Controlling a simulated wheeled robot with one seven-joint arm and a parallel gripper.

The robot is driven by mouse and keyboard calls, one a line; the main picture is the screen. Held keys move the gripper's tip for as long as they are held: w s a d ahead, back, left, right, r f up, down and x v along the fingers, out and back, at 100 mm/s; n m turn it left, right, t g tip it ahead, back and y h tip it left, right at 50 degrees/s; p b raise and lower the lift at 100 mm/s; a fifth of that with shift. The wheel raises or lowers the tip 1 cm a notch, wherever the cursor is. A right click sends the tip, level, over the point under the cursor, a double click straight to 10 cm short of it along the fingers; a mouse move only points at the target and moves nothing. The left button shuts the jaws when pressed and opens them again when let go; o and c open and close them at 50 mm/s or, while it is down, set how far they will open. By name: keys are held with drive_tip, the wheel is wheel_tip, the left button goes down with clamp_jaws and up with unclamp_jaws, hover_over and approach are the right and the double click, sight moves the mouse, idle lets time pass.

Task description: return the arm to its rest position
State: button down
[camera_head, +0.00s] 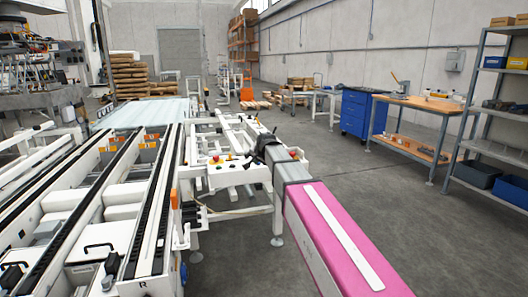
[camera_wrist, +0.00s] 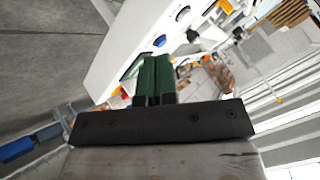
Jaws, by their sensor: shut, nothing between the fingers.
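My gripper (camera_wrist: 155,78) shows in the wrist view as two green fingers side by side, pressed together with nothing visible between them. A dark bar lies across the picture below them. The fingers appear in front of a white machine panel (camera_wrist: 135,45) with coloured buttons, and I cannot tell the distance between them.
A white conveyor machine (camera_head: 100,215) fills the left of the head view. A pink cover (camera_head: 320,245) with a white strip is at lower right. A blue cabinet (camera_head: 356,114), a workbench (camera_head: 418,101) and shelves (camera_head: 495,148) stand at right. Grey floor between is clear.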

drive_tip(key=s+d+f+n+g+h, duration=0.1)
drive_tip(key=s+d+f+g, duration=0.1)
drive_tip(key=s+d+f, duration=0.5)
drive_tip(key=s+d+f+n+g+h, duration=0.1)
drive_tip(key=s+d+f+n+g, duration=0.1)
drive_tip(key=s+d+f, duration=0.5)
drive_tip(key=s+d+f+n+g+h, duration=0.1)
drive_tip(key=s+d+f+g, duration=0.3)
drive_tip(key=s+d+f, duration=0.4)
drive_tip(key=s+f, duration=0.6)
drive_tip(key=s, duration=0.5)
drive_tip(key=shift+s+f+n, duration=0.15)
drive_tip(key=shift+f+n, duration=0.05)
drive_tip(key=shift+n, duration=0.1)
